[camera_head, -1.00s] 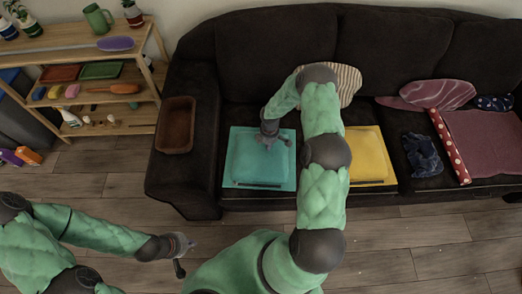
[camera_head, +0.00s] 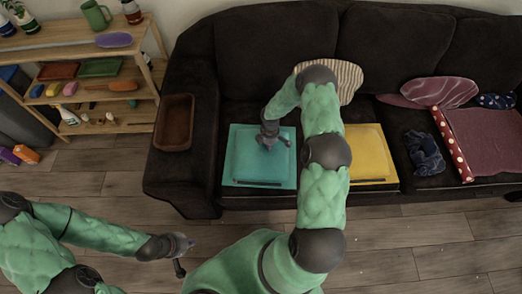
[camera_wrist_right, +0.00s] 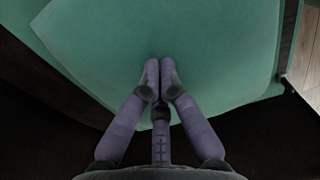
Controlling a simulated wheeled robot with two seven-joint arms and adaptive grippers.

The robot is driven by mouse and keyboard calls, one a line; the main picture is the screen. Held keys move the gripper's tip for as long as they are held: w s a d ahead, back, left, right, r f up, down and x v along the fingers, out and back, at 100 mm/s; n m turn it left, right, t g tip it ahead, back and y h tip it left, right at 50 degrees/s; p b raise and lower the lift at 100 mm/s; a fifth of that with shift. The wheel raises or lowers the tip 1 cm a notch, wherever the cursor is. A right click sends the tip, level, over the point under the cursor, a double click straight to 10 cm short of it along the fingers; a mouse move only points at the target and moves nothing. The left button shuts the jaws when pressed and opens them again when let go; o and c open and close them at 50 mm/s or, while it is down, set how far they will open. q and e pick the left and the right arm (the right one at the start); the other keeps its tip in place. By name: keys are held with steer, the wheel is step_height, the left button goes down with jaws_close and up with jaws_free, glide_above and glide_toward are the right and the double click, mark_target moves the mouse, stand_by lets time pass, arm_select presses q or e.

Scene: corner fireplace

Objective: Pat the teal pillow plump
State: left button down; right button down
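The teal pillow (camera_head: 248,158) lies flat on the left seat of the dark sofa and fills most of the right wrist view (camera_wrist_right: 210,50). My right gripper (camera_head: 277,139) is over its upper right part in the head view. In the right wrist view its two fingers (camera_wrist_right: 160,66) are together, with nothing between them, and point at the teal cloth. I cannot tell whether the tips touch it. My left gripper (camera_head: 185,256) hangs over the floor in front of the sofa, away from the pillow; its finger opening is unclear.
A yellow cushion (camera_head: 368,155) lies right of the teal pillow, partly behind my right arm. A striped cushion (camera_head: 347,80) leans on the backrest. A brown tray (camera_head: 174,122) sits on the left armrest. A dark blue cloth (camera_head: 423,153) lies further right. A shelf (camera_head: 90,60) stands at left.

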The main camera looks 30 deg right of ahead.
steer(key=shift+f+b, duration=0.3)
steer(key=shift+f, duration=0.15)
steer(key=shift+r+p, duration=1.2)
steer(key=shift+r, duration=0.55)
steer(key=shift+f, duration=0.1)
steer(key=shift+a, duration=0.25)
steer(key=s+a+m, duration=0.1)
steer(key=a, duration=0.2)
steer(key=s+a+y, duration=0.1)
steer(key=a, duration=0.3)
steer(key=s+a+m+y, duration=0.1)
steer(key=a, duration=0.2)
steer(key=shift+s+a+f+m, duration=0.1)
steer(key=shift+a+f+m, duration=0.1)
steer(key=shift+f+m, duration=0.15)
steer(key=s+a+r+m+y, duration=0.1)
steer(key=s+a+r+m, duration=0.1)
steer(key=s+a+m, duration=0.3)
steer(key=s+a+r+m+y, duration=0.1)
steer(key=s+a+m, duration=0.5)
steer(key=s+a, duration=0.6)
steer(key=shift+a+r, duration=0.3)
steer(key=shift+r, duration=0.45)
